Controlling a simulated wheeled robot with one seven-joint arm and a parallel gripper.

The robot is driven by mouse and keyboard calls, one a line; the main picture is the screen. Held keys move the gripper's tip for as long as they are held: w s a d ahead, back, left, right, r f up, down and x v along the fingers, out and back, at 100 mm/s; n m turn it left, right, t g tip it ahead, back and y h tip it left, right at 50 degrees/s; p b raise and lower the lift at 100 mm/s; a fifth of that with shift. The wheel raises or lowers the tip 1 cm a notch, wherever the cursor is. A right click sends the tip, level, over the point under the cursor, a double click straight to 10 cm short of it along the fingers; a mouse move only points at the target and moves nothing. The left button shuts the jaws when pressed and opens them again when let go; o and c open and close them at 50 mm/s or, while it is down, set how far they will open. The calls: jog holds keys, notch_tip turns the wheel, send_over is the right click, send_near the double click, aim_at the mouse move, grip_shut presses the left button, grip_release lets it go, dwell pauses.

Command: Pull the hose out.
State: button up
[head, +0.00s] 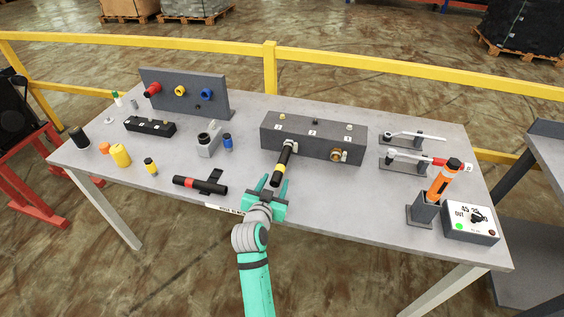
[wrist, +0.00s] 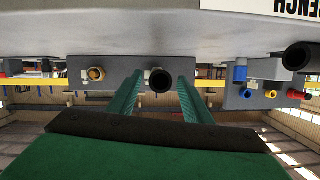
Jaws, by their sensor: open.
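A black hose (head: 284,163) with a yellow band sticks out of the front of a grey block (head: 312,143), with its free end towards me. In the wrist view, which looks upside down, the round black hose end (wrist: 160,81) appears between the two green fingers (wrist: 162,92), with a gap on each side. I cannot tell how far the fingertips reach along the hose.
A brass fitting (head: 338,155) protrudes from the block's right part. A black tube with a red band (head: 201,186) lies left of my gripper.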

jog(key=shift+c, duration=0.6)
grip_shut()
jog(key=shift+s, duration=0.15)
jog(key=shift+s+a, duration=0.3)
jog(key=shift+s, duration=0.6)
jog(key=shift+s+a, duration=0.35)
jog(key=shift+s, duration=0.55)
jog(key=shift+s+a, duration=0.3)
jog(key=shift+s, duration=0.6)
jog(key=shift+a, duration=0.1)
